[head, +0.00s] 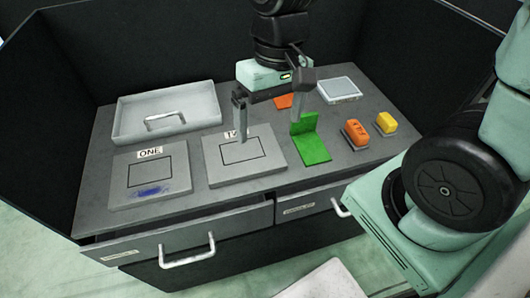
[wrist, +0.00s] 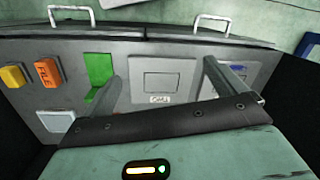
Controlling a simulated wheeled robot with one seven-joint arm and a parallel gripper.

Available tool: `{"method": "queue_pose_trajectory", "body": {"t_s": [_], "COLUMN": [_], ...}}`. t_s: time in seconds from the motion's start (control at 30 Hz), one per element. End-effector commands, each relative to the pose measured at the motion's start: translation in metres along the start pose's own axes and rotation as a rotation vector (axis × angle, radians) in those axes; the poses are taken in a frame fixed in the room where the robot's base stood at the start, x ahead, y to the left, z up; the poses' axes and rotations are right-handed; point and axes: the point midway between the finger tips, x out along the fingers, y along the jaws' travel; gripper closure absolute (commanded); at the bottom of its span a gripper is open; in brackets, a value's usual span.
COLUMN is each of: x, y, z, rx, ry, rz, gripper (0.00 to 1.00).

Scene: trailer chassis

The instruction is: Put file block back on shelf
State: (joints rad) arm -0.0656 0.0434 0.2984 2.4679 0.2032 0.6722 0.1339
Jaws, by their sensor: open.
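The file block is orange with dark lettering and sits on the right of the grey worktop in the head view (head: 356,132). In the wrist view it is at the left, with FILE readable on it (wrist: 47,72). My gripper (head: 268,134) is open and empty above the worktop, over the gap between plate TWO and a green L-shaped piece. It is left of the file block and apart from it. Its two fingers also show in the wrist view (wrist: 163,70). I cannot tell which thing is the shelf.
A yellow block (head: 386,122) is beside the file block. The green piece (head: 312,145) stands between my gripper and the file block. Plates ONE (head: 125,190) and TWO (head: 222,178), a grey tray (head: 130,122), a light square pad (head: 340,89) and a flat orange piece (head: 284,101) share the worktop.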

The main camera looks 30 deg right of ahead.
Motion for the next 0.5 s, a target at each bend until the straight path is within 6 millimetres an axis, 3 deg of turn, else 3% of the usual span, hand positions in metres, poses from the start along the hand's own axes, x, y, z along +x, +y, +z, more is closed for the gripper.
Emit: {"method": "queue_pose_trajectory", "body": {"t_s": [0.03,0.2,0.33,0.5], "x": [-0.001,-0.001,-0.001,-0.001], "y": [-0.021,-0.055,-0.064,-0.065], "z": [0.018,0.06,0.075,0.078], "rx": [-0.145,-0.473,-0.587,-0.611], "ry": [0.011,0.037,0.048,0.049], "rz": [0.023,0.073,0.09,0.094], "gripper": [0.04,0.04,0.04,0.04]}}
